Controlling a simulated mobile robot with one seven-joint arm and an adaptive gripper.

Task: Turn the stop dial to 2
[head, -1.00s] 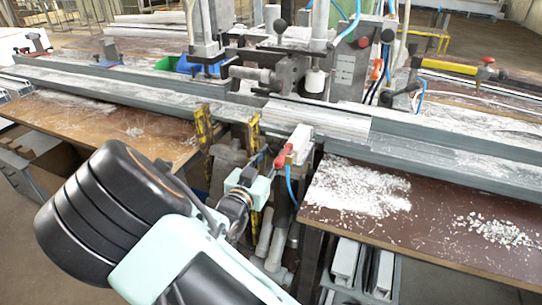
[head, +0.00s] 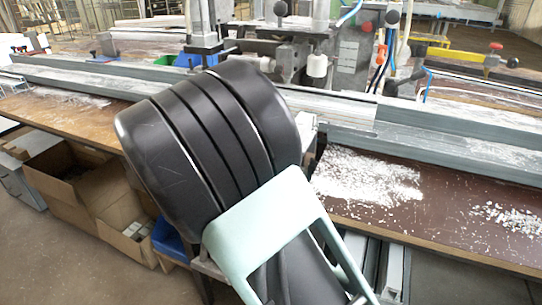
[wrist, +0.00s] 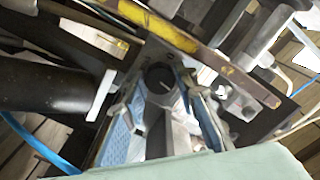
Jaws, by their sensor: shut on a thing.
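The stop dial (wrist: 160,76) is a dark round knob with a short light line on its face, in the middle of the wrist view. My gripper (wrist: 163,92) has its two blue-padded fingers on either side of the dial and is shut on it. The numbers around the dial are not readable, so I cannot tell its setting. In the head view my own black arm link covers the gripper, the dial and the middle front of the bench.
A yellow-edged bar (wrist: 190,45) crosses close beyond the dial, and a dark cylinder (wrist: 45,86) lies to its left. In the head view a long grey profile rail (head: 450,140) runs across the bench. White chips (head: 370,180) litter the brown board. Cardboard boxes (head: 75,185) stand lower left.

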